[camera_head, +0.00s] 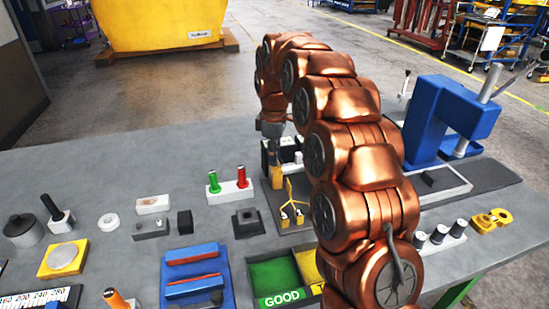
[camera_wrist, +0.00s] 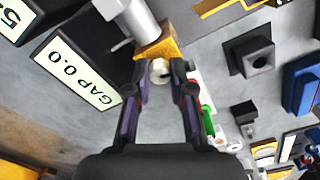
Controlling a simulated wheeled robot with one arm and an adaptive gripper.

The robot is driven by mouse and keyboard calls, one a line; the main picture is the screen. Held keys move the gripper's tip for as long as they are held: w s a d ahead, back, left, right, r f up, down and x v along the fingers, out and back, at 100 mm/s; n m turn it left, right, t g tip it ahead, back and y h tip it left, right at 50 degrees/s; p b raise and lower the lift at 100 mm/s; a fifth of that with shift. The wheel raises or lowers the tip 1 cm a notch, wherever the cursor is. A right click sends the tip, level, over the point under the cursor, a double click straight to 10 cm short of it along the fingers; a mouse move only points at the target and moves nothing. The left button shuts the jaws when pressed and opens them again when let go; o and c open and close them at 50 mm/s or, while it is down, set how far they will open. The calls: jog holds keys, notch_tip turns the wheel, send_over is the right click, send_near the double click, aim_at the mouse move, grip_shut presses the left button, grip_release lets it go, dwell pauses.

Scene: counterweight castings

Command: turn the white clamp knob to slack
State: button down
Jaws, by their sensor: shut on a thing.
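The white clamp knob (camera_wrist: 160,69) shows in the wrist view between the fingertips of my gripper (camera_wrist: 160,75). My gripper is shut on it, one dark finger at each side. The knob sits against a yellow-orange block (camera_wrist: 157,46), beside a silver cylinder (camera_wrist: 128,18). The fingers partly cover the knob's sides. I cannot read how far the knob is turned. In the head view my copper arm reaches over the table, and the knob cannot be made out clearly there.
A black display reading "GAP 0.0" (camera_wrist: 72,70) stands close left in the wrist view. Red and green handles (camera_head: 228,182) stand nearby in the head view. A blue press (camera_head: 440,120) stands right of my arm. A green "GOOD" bin (camera_head: 276,301) is at the front.

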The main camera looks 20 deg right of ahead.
jog(key=shift+n, duration=1.2)
jog(key=c, duration=1)
grip_release()
jog(key=shift+r, duration=0.1)
notch_tip(320, 180, up, 7)
jog(key=shift+f, duration=0.2)
jog(key=shift+r, duration=0.35)
jog(key=shift+s, duration=0.1)
